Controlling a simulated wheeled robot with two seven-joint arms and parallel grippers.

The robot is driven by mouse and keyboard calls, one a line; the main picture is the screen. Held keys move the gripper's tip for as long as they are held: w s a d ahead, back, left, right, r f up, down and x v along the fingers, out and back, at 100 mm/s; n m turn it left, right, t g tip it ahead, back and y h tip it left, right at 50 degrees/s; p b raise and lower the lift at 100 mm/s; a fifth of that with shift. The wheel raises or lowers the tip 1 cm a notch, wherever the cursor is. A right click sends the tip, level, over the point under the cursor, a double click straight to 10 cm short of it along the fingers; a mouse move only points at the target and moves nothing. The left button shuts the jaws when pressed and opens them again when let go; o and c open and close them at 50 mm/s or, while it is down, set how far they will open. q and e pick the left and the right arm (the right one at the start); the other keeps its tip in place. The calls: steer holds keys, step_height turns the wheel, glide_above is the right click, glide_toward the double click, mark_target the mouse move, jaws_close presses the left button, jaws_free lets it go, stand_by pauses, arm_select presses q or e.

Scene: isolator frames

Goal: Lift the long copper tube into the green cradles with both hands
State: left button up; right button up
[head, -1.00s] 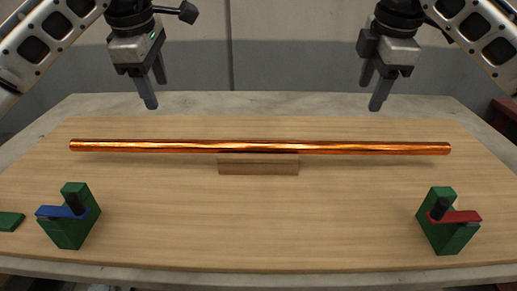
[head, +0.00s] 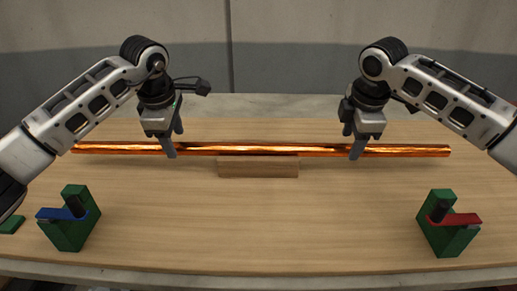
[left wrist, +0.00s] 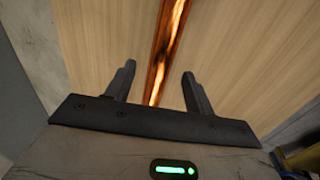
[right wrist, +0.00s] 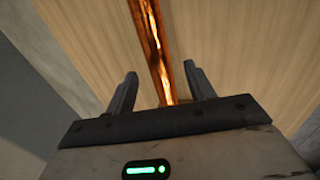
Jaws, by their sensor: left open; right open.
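The long copper tube (head: 260,149) lies level across a wooden block (head: 258,167). My left gripper (head: 174,145) is open over the left part of the tube; in the left wrist view the tube (left wrist: 167,50) runs between its fingers (left wrist: 156,88). My right gripper (head: 357,146) is open over the right part; in the right wrist view the tube (right wrist: 155,50) also runs between its fingers (right wrist: 162,88). Neither gripper holds it. One green cradle (head: 72,235) with a blue bar stands front left, the other green cradle (head: 447,238) with a red bar front right.
The wooden table top (head: 260,225) is clear between the cradles. A small green piece (head: 11,224) lies at the left edge. A grey wall (head: 290,60) stands behind the table.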

arm_select(q)
steer(key=shift+x, duration=1.25)
arm_select(e)
steer(key=shift+x, duration=1.25)
arm_select(q)
steer(key=shift+c, duration=0.3)
arm_select(e)
steer(key=shift+c, duration=0.3)
arm_select(q)
jaws_close()
arm_select(e)
jaws_close()
steer(key=shift+r, duration=0.1)
arm_select(q)
steer(key=shift+w+r, duration=0.15)
steer(key=shift+r, duration=0.1)
arm_select(e)
steer(key=shift+w+r, duration=0.2)
